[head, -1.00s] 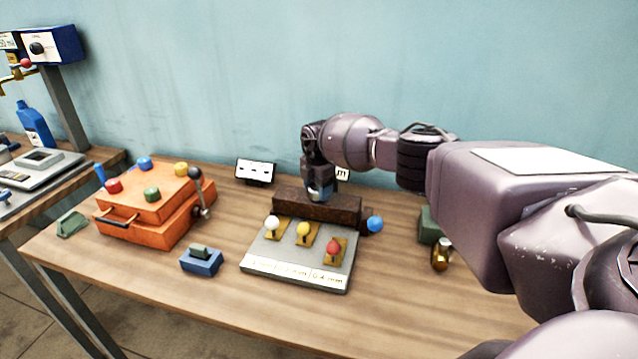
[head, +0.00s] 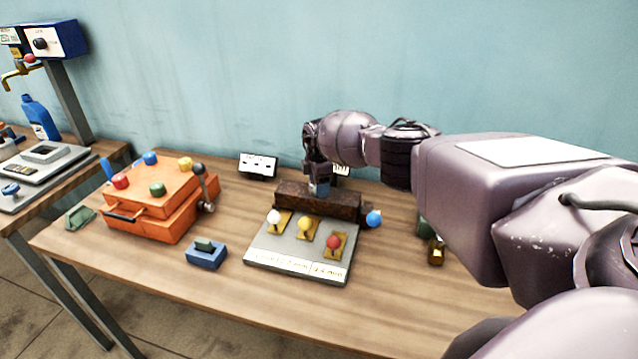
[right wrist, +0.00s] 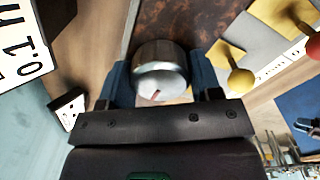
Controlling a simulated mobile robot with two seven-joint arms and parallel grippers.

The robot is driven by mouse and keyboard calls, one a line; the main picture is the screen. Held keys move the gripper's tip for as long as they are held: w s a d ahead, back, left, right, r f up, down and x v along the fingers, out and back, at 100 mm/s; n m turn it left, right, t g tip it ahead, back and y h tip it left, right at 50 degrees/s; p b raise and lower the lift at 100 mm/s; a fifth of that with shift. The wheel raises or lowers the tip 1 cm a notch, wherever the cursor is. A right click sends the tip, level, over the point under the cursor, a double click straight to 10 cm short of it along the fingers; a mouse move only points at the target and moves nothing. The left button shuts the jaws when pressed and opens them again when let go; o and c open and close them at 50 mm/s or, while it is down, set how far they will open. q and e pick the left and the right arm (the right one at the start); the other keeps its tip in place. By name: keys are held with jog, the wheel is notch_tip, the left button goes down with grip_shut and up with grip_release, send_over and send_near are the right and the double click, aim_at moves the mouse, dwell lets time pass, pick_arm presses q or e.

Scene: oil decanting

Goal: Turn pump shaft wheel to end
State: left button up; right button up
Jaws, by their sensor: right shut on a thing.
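The pump shaft wheel is a round silver knob (right wrist: 160,70) with a short red mark on its top face, in the right wrist view. It sits against a rusty brown block (right wrist: 190,22), which also shows in the head view (head: 345,204) behind a grey panel. My right gripper (right wrist: 162,80) points down over the block, and its two blue fingers are shut on opposite sides of the knob. In the head view my right gripper (head: 318,190) hides the knob. My left gripper is out of view.
The grey panel (head: 290,255) carries white, yellow and red ball levers. A blue ball (head: 374,218) sticks out at the block's right end. An orange box (head: 150,224) and a small blue block (head: 206,256) stand left. A small brown bottle (head: 436,252) stands right. The front table is clear.

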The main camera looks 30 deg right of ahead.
jog(key=o, duration=0.8)
jog(key=shift+o, duration=0.6)
jog(key=shift+r, duration=0.1)
jog(key=shift+r, duration=0.25)
notch_tip(320, 180, up, 9)
jog(key=shift+f+p, duration=0.1)
jog(key=shift+p, duration=0.5)
jog(key=shift+r, duration=0.7)
jog(key=shift+f, duration=0.1)
